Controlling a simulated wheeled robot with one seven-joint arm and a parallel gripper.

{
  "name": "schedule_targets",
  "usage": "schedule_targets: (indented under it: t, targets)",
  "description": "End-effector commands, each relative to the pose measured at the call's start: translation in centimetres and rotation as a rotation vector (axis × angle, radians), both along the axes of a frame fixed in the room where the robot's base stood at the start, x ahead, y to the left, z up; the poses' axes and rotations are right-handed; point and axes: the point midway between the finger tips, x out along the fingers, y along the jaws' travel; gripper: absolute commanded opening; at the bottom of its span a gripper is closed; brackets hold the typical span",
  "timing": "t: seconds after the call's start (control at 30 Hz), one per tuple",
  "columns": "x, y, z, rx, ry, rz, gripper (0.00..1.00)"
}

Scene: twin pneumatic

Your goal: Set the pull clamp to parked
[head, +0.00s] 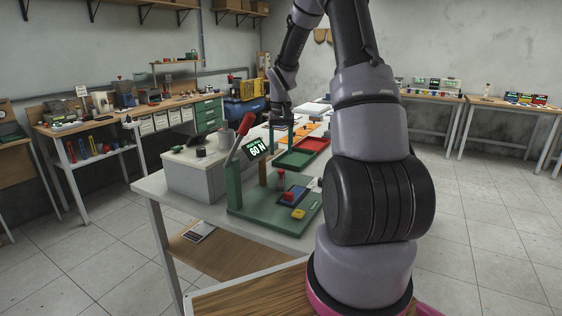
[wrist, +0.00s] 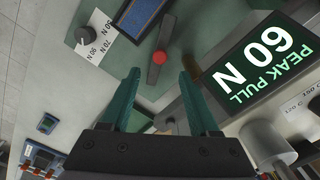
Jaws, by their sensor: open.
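A green test stand (head: 240,203) with a tall red-handled lever (head: 246,124) stands at the near end of the bench. A short grey post with a red top (head: 280,174) stands on its base. In the wrist view a grey lever with a round red knob (wrist: 160,57) shows just beyond my gripper (wrist: 159,75); I cannot tell for sure which part is the pull clamp. The green fingers are apart and empty, with the knob in line with the gap. In the head view my gripper (head: 281,148) hangs above the bench, behind the stand.
The display (wrist: 255,65) reads 60 N peak pull. A dark dial (wrist: 82,35) sits by a label with 70 N and 90 N. A red push-button (head: 287,196) and a yellow block (head: 298,214) are on the base. Red (head: 293,160) and green trays lie behind.

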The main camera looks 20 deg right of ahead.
Motion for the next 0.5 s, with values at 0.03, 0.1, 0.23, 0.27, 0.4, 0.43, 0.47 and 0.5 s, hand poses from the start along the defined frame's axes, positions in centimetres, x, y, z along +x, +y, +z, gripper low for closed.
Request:
schedule_targets:
  t: [0.03,0.1,0.23,0.27,0.4,0.43,0.47,0.5]
  targets:
    - [0.0,0.0,1.0,-0.001,-0.003,-0.001,0.62]
    - [0.1,0.0,1.9,-0.001,-0.002,-0.001,0.62]
    - [0.0,0.0,3.1,0.0,-0.001,-0.001,0.62]
    - [0.0,0.0,3.2,0.0,-0.001,-0.001,0.62]
    - [0.0,0.0,3.4,0.0,0.0,-0.001,0.62]
    - [0.0,0.0,3.4,0.0,0.0,-0.001,0.62]
    - [0.0,0.0,3.4,0.0,0.0,-0.001,0.62]
    - [0.0,0.0,3.4,0.0,0.0,-0.001,0.62]
